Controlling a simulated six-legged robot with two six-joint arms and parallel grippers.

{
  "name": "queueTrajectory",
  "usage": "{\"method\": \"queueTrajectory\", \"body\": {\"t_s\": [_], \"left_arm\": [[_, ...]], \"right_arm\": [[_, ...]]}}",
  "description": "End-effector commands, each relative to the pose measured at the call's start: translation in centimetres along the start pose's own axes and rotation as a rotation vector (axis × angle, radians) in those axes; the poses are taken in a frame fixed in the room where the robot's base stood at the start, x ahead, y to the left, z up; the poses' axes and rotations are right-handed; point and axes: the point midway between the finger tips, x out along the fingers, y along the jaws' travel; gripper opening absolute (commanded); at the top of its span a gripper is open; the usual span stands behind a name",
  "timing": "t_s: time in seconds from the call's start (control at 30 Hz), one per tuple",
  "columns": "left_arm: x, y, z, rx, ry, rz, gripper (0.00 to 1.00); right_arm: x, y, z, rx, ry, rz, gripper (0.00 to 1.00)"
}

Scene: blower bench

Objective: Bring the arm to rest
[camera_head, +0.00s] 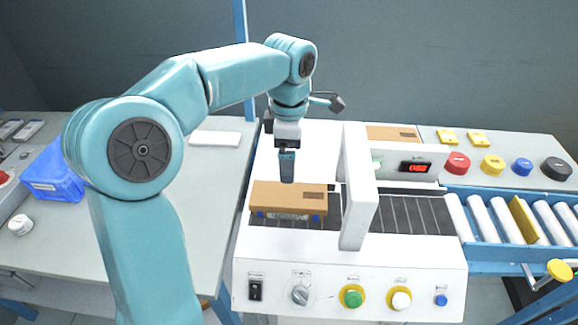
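My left arm (240,75) comes in from the left, arches over the table and bends down. My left gripper (287,178) points down just behind and above a brown cardboard box (275,197). Its fingers overlap in this view, so I cannot tell their opening or whether they touch the box. The box is at the left end of the dark conveyor belt (415,215), with something pale and blue partly hidden under its front edge. My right gripper is not in view.
A white arch (360,190) spans the belt, right of the box. A red display (415,167) and roller conveyor (490,222) are further right. Control knobs and buttons (352,298) line the front panel. A blue bin (55,178) and white slab (215,138) are on the left table.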

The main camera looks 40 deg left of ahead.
Motion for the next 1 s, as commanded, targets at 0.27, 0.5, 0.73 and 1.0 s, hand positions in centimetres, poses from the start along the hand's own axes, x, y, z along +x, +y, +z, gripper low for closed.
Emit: {"method": "queueTrajectory", "body": {"t_s": [0.27,0.5,0.73,1.0], "left_arm": [[-0.7,0.0,0.0,0.000,0.000,-0.001,1.00],[-0.7,0.0,0.0,0.000,0.000,-0.001,1.00],[-1.8,0.0,0.0,0.000,0.000,0.000,1.00],[-7.1,0.0,0.0,0.000,0.000,-0.001,1.00]], "right_arm": [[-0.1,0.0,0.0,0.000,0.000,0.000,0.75],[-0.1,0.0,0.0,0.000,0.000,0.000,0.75],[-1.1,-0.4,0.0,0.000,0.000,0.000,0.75],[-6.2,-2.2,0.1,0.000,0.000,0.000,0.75]]}}
